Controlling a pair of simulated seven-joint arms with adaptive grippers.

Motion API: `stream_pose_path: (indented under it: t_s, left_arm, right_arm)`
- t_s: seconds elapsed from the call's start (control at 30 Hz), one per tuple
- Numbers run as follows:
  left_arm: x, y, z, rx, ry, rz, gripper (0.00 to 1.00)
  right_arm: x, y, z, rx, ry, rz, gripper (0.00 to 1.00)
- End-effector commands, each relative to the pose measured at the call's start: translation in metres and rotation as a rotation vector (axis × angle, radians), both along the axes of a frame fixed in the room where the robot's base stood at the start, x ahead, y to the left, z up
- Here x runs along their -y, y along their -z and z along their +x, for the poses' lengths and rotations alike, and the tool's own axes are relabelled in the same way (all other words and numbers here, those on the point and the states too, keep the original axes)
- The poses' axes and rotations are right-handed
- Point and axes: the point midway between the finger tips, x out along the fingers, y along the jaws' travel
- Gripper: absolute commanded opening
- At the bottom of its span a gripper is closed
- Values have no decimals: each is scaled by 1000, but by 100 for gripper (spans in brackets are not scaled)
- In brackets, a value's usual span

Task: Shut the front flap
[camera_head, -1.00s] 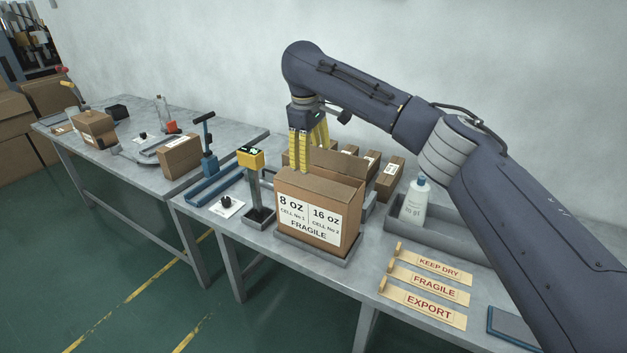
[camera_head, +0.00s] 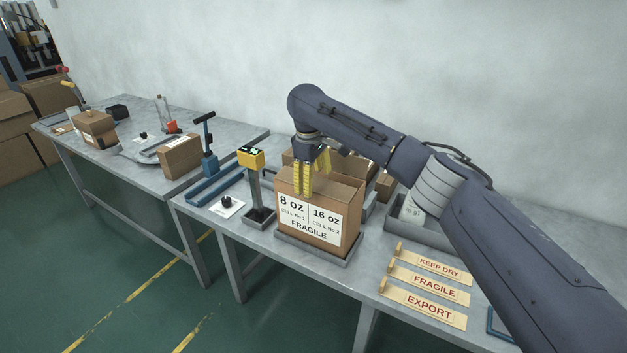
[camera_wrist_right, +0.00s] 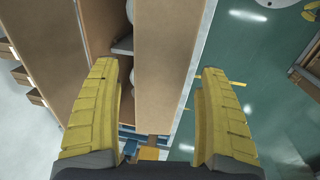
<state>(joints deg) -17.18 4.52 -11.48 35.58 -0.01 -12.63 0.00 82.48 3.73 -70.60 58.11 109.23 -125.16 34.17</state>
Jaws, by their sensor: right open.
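The cardboard box (camera_head: 318,240), with a white label reading 8 oz, 16 oz and FRAGILE on its front, stands in the middle of the near table. My right gripper (camera_head: 312,184) is open and empty, its yellow fingers pointing down at the top front of the box. In the right wrist view, the front flap (camera_wrist_right: 166,50) shows between the open fingers. A gap beside it shows grey-white contents (camera_wrist_right: 123,45) inside the box. Another brown panel (camera_wrist_right: 45,45) lies left of the gap. I cannot tell whether the fingers touch the flap. My left gripper is not in view.
A yellow-topped post (camera_head: 251,158) stands close to the box's left. Small cartons are behind it, partly hidden by my arm. A white bottle (camera_head: 411,208) in a grey tray and several signs (camera_head: 434,285) are to the right. Floor lies beyond the table's front edge.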

Motion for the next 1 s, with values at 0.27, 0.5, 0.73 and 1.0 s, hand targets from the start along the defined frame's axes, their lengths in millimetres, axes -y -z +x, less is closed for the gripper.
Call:
stream_pose_path:
  t_s: [0.27, 0.5, 0.73, 1.0]
  left_arm:
    - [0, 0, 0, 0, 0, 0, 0]
    - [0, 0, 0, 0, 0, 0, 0]
    - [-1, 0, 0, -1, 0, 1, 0]
    - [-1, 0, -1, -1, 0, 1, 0]
  right_arm:
    - [0, 0, 0, 0, 0, 0, 57]
    - [0, 0, 0, 1, 0, -1, 29]
    - [0, 0, 0, 0, 0, -1, 3]
    - [1, 1, 0, -1, 1, -2, 0]
